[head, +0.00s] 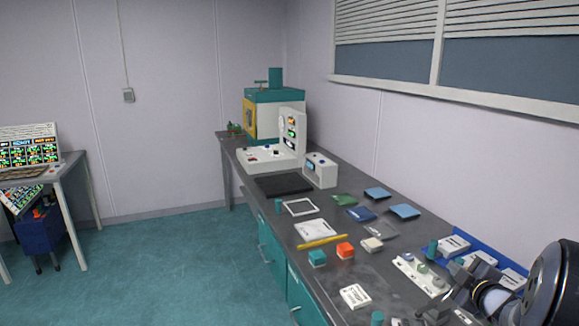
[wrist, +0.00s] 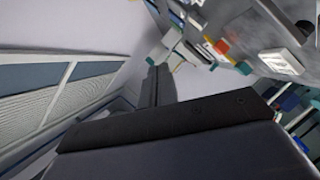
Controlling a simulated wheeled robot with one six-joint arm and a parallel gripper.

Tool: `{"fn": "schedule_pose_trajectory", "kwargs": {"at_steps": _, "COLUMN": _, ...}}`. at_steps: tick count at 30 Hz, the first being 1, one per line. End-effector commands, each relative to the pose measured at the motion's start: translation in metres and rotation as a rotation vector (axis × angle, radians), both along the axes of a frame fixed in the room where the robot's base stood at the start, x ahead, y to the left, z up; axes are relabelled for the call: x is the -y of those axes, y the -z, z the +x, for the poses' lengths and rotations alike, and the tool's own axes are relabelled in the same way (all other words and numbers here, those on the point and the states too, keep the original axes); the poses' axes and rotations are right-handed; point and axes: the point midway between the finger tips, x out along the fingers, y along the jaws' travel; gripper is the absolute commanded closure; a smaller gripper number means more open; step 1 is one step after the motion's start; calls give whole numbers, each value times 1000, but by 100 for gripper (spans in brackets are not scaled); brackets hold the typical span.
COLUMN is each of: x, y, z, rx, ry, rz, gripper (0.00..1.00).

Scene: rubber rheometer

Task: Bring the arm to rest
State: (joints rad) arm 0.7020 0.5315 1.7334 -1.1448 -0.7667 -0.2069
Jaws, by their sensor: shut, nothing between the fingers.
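My gripper (wrist: 158,75) shows in the wrist view as two dark fingers side by side, shut with nothing between them. The wrist view is tilted, with the window on its left and the bench at its upper right. In the head view my arm (head: 553,288) reaches in at the lower right corner, over the near end of the bench (head: 377,285). The fingertips are hard to make out there.
The rheometer (head: 273,120) stands at the far end. A side table (head: 75,180) stands left. The floor (head: 170,265) between is clear.

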Motion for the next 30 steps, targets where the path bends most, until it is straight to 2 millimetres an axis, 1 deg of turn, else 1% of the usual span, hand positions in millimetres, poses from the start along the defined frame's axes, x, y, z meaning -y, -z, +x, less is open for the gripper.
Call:
{"fn": "schedule_pose_trajectory", "kwargs": {"at_steps": 11, "x": 1, "y": -1, "z": 0, "rx": -3, "ry": -1, "rz": 4, "gripper": 100}}
{"fn": "schedule_pose_trajectory", "kwargs": {"at_steps": 17, "x": 7, "y": -4, "z": 3, "rx": -22, "ry": 0, "rz": 51, "gripper": 100}}
{"fn": "schedule_pose_trajectory", "kwargs": {"at_steps": 21, "x": 16, "y": -5, "z": 6, "rx": -45, "ry": 1, "rz": 113, "gripper": 100}}
{"fn": "schedule_pose_trajectory", "kwargs": {"at_steps": 25, "x": 27, "y": -3, "z": 10, "rx": -55, "ry": 1, "rz": 134, "gripper": 100}}
{"fn": "schedule_pose_trajectory", "kwargs": {"at_steps": 28, "x": 39, "y": -1, "z": 15, "rx": -51, "ry": 1, "rz": 132, "gripper": 100}}
{"fn": "schedule_pose_trajectory", "kwargs": {"at_steps": 30, "x": 50, "y": -5, "z": 20, "rx": -48, "ry": -1, "rz": 130, "gripper": 100}}
